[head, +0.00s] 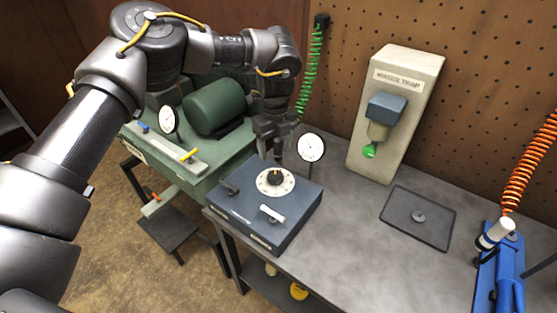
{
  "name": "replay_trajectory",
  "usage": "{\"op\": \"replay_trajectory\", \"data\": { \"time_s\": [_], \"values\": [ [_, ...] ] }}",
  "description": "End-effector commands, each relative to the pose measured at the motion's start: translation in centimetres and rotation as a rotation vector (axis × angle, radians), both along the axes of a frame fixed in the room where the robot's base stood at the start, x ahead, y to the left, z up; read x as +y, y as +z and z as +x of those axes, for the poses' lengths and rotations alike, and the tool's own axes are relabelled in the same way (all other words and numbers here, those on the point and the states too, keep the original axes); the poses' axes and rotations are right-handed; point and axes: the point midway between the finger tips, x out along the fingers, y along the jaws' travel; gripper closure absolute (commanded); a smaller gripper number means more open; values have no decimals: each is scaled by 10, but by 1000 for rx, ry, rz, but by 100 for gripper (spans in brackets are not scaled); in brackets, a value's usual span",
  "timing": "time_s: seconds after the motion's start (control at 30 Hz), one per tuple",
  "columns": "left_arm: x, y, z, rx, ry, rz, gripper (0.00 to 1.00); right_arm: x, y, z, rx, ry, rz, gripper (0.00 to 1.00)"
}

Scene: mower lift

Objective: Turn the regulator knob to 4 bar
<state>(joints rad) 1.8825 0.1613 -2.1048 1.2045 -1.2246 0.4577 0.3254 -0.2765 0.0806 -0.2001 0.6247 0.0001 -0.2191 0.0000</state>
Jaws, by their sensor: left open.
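The regulator knob (275,176) is a small black knob at the centre of a round white dial (262,187). The dial lies on top of a blue-grey box (252,211) on the workbench. The scale's figures are too small to read. A round white gauge (311,148) stands at the box's back right; its reading cannot be made out. My left gripper (278,154) points down just above the knob, its fingers open. Whether a fingertip touches the knob cannot be told. My right gripper is not in view.
A green compressor (214,106) with its own gauge (167,120) stands left of the box. A dark square mat (418,217) and a blue tool (497,270) are to the right.

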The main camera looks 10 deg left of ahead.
Motion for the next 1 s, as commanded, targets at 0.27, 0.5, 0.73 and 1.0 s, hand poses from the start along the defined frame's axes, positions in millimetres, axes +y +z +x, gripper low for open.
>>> {"op": "replay_trajectory", "data": {
  "time_s": [0.27, 0.5, 0.73, 1.0],
  "values": [
    [7, -5, -2, 1, 10, 2, 34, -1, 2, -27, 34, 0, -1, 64],
    [8, -42, -3, 4, 12, 3, 34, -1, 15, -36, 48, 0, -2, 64],
    [6, -83, -3, 3, 10, 3, 34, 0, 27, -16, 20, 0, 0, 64],
    [6, -106, -2, 0, 9, 1, 34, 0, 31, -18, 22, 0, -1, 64]
  ]
}}
